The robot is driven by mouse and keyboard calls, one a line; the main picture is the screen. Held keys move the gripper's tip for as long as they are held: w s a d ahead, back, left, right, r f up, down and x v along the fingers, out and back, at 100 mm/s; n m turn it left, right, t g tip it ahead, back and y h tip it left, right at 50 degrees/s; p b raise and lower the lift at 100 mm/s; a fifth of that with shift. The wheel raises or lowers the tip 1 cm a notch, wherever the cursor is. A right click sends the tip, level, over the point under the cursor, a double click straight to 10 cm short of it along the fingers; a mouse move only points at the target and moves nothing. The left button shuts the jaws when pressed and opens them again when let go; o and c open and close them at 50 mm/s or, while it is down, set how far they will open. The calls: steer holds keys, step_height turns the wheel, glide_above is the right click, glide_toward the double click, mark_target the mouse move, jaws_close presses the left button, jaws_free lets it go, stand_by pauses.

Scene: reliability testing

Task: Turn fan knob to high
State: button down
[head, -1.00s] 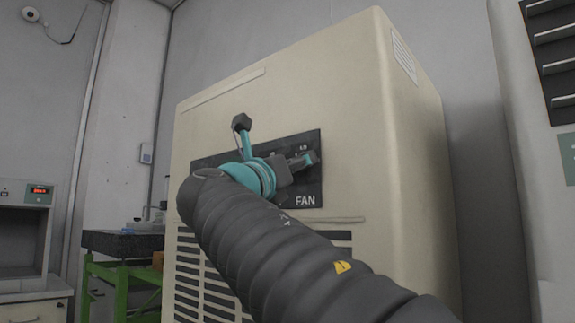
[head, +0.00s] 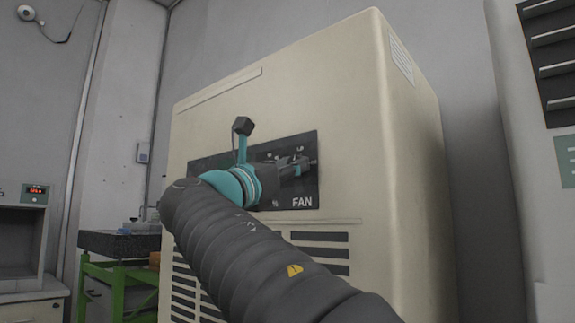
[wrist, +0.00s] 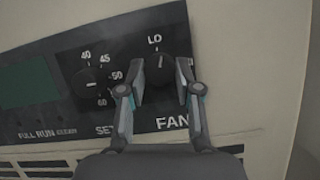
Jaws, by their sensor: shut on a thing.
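The fan knob (wrist: 159,70) is a dark round knob on the black control panel, above the word FAN and below the label LO in the wrist view. Its pointer line stands roughly upright, towards LO. My gripper (wrist: 160,88) has a finger on each side of the knob and is shut on it. In the head view my gripper (head: 300,168) reaches the right part of the panel (head: 308,187), above FAN. The gripper hides the knob there. The fingers cover part of the labels to the knob's right in the wrist view.
A second knob (wrist: 90,82) with a number scale sits left of the fan knob, close to the left finger. A dark green display (wrist: 28,88) is further left. The panel is on a tall beige cabinet (head: 410,130) with vent slots (head: 318,252) below.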

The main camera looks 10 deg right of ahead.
steer(key=shift+w+a+r+m+g+p, duration=0.1)
steer(key=shift+m+g+p, duration=0.4)
steer(key=shift+m+g, duration=1.7)
steer(key=shift+w+a+r+m+g+p, duration=0.15)
steer(key=shift+m+g+p, duration=0.4)
steer(key=shift+m, duration=3.3)
steer(key=shift+w+m+g+p, duration=0.1)
steer(key=shift+m+g+p, duration=0.4)
steer(key=shift+m+g, duration=1.7)
steer(key=shift+m+t, duration=0.75)
steer(key=shift+m, duration=0.3)
steer(key=c, duration=0.8)
jaws_free()
steer(key=v, duration=1.2)
steer(key=shift+f, duration=0.1)
